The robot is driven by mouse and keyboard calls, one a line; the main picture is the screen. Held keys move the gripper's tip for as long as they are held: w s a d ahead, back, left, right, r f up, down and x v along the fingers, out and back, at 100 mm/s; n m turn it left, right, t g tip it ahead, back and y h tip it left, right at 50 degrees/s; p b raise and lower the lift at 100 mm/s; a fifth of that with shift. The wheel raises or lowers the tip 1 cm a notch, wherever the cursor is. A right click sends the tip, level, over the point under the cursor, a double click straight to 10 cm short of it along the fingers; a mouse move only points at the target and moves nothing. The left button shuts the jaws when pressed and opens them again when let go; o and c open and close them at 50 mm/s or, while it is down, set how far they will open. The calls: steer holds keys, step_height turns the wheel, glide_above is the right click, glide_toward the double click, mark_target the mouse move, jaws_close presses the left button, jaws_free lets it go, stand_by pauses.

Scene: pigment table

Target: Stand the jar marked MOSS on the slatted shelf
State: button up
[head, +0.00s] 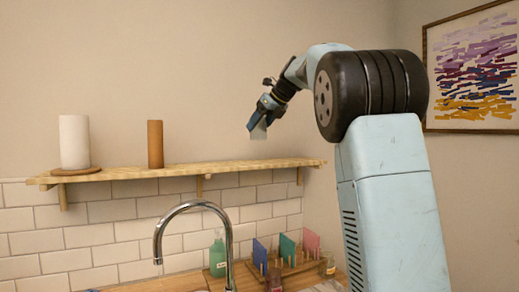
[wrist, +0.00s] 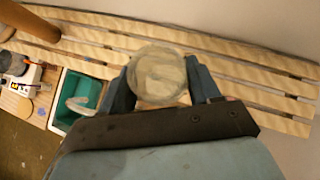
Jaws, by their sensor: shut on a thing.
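My gripper (head: 257,124) is above the right part of the slatted shelf (head: 225,167) in the head view, with a visible gap over the slats. It is shut on a jar (wrist: 158,75), seen from above in the wrist view as a round, pale, see-through top between the two blue fingers. No label shows on the jar, so I cannot read MOSS on it. The shelf's pale slats (wrist: 240,72) run behind and below the jar in the wrist view. In the head view only a small greyish part shows at the fingertips.
A white cylinder (head: 74,142) on a round brown base and a brown cylinder (head: 155,144) stand on the shelf's left half. Its right half is clear. Below are a curved tap (head: 192,205), a green bottle (head: 217,256) and coloured panels (head: 287,248).

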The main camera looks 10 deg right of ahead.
steer(key=w+f, duration=0.2)
steer(key=f, duration=0.1)
steer(key=w+d+f, duration=0.1)
steer(key=f, duration=0.1)
steer(key=shift+w, duration=0.3)
steer(key=shift+w+d+f, duration=0.1)
steer(key=shift+w+f, duration=0.05)
steer(key=shift+f, duration=0.7)
steer(key=shift+w+d+f, duration=0.1)
steer(key=shift+f, duration=0.75)
steer(key=o, duration=1.1)
steer(key=shift+o, duration=0.2)
